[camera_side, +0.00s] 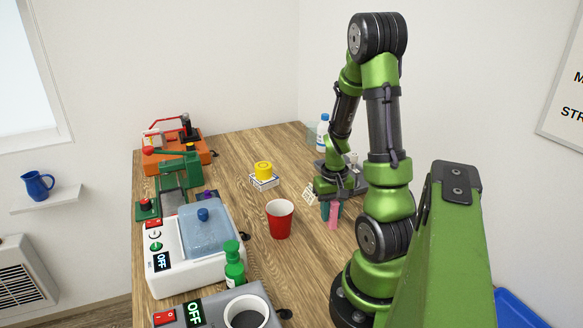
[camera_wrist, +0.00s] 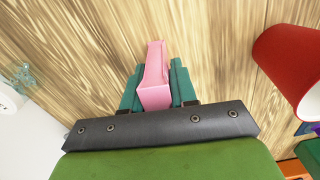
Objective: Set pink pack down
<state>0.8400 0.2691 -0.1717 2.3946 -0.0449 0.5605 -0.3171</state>
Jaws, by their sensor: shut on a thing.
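The pink pack (camera_wrist: 155,75) is a slim pink block in the wrist view, held between the teal fingers of my gripper (camera_wrist: 157,88). In the side view the pink pack (camera_side: 333,216) hangs at the end of my gripper (camera_side: 331,208), upright, close to the table. My gripper is shut on it. I cannot tell whether its lower end touches the wooden table (camera_side: 310,262).
A red cup (camera_side: 280,218) stands to the left of the pack. A yellow round thing on a white box (camera_side: 263,171) sits further back. A green bottle (camera_side: 234,265) and a white machine with a blue lid (camera_side: 190,247) are at the left. Bare wood surrounds the pack.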

